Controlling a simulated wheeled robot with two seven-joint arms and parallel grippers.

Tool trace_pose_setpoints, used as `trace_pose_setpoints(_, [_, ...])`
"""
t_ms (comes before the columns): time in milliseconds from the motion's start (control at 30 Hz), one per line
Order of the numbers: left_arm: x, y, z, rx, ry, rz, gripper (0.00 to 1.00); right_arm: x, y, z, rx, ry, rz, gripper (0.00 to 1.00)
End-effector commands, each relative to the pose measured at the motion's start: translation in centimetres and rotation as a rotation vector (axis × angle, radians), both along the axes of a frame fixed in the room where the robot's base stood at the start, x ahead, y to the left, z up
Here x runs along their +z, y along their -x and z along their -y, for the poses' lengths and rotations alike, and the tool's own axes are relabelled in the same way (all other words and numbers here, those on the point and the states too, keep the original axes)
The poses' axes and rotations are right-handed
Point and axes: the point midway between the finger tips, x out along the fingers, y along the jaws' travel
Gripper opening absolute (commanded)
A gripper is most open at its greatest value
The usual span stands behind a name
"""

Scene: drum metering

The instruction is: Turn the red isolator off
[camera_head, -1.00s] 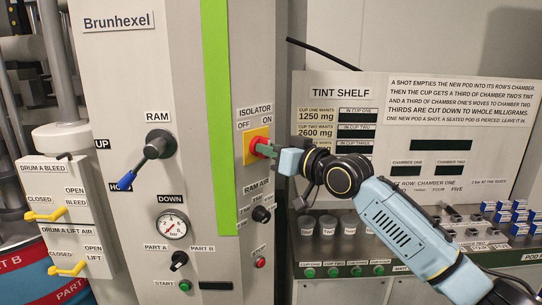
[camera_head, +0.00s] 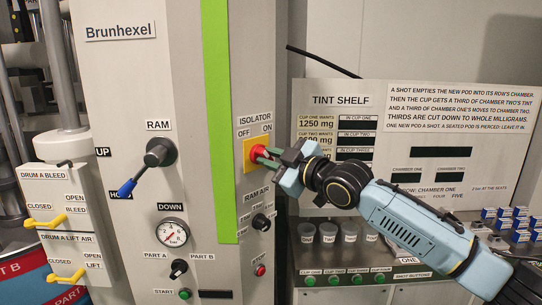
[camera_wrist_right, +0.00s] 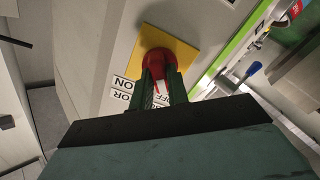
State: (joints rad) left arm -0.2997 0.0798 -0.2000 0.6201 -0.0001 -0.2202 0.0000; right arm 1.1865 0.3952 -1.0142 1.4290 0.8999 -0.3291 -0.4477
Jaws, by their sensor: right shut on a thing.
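The red isolator knob (camera_head: 259,152) sits on a yellow plate (camera_head: 249,163) on the grey cabinet's side panel, under the ISOLATOR label with OFF at left and ON at right. My right gripper (camera_head: 268,155) comes in from the right and is shut on the red knob. In the right wrist view the gripper's two dark fingers (camera_wrist_right: 159,84) straddle the red knob (camera_wrist_right: 157,62) in front of the yellow plate (camera_wrist_right: 183,47). A white mark shows between the fingers there; the fingers cover part of the knob. My left gripper is not in view.
The RAM lever (camera_head: 143,168) with a blue tip, a pressure gauge (camera_head: 173,233) and the RAM AIR knob (camera_head: 261,222) are on the cabinet. The tint shelf with cups (camera_head: 328,233) stands to the right, behind my right arm. Yellow valve handles (camera_head: 44,222) are at far left.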

Motion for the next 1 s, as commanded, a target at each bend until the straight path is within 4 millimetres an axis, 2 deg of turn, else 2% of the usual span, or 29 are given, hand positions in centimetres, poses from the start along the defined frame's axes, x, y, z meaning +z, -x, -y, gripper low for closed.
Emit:
trace_pose_setpoints(300, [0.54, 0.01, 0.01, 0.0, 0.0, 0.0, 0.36, 0.03, -0.01, 0.04, -0.001, 0.077, 0.076, 0.0])
trace_pose_setpoints(800, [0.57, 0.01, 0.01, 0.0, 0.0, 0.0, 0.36, -0.04, 0.0, 0.01, -0.001, 0.09, 0.089, 0.0])
trace_pose_setpoints(833, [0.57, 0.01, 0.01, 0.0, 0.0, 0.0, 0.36, -0.04, 0.0, 0.01, -0.001, 0.09, 0.089, 0.18])
trace_pose_setpoints(1000, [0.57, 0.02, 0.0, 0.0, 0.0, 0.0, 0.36, -0.04, 0.0, 0.01, -0.001, 0.089, 0.088, 0.38])
